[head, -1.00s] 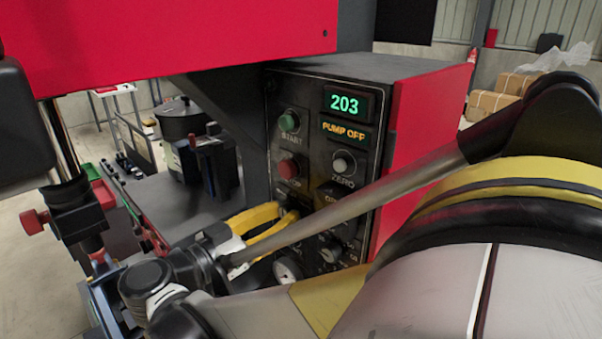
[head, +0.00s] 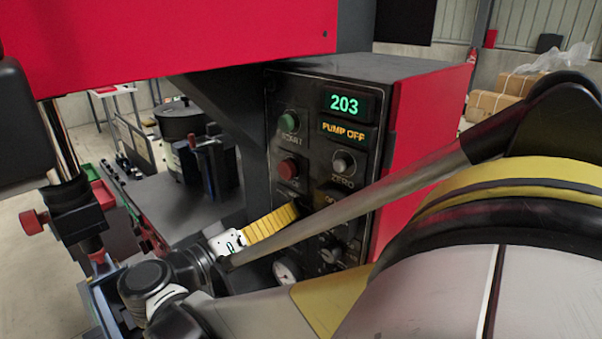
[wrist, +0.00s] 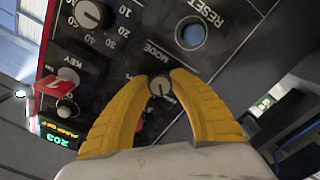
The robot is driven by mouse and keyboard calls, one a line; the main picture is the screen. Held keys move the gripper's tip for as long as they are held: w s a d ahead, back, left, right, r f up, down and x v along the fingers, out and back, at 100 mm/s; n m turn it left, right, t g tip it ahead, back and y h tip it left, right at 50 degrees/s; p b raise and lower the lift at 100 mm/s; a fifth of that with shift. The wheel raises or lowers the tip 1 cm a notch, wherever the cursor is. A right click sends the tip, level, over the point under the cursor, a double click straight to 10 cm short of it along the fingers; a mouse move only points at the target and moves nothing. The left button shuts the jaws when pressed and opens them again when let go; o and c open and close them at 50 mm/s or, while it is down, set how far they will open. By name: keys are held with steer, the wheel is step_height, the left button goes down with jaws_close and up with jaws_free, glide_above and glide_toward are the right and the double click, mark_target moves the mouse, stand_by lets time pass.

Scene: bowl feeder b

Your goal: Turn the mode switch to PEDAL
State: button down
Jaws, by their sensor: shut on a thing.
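The mode switch (wrist: 160,86) is a small dark round knob with a lighter face, under the word MODE on the black control panel (wrist: 120,55) in the wrist view. My gripper (wrist: 160,84) has two yellow fingers, closed on the knob from both sides. The switch's position labels are mostly hidden by the fingers, so I cannot read its setting. In the head view my gripper (head: 298,212) reaches the panel's left part, and the mode switch is hidden behind the fingers and my arm.
A blue RESET button (wrist: 191,33), a dial knob (wrist: 90,14) and a KEY switch with a red tag (wrist: 55,86) are near the fingers. The display (head: 345,103) reads 203, with PUMP OFF below. Green (head: 290,121) and red (head: 288,169) buttons sit above my gripper.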

stand_by(0.4)
steer(key=c, duration=1.1)
jaws_free()
steer(key=shift+o, duration=0.2)
steer(key=v, duration=1.2)
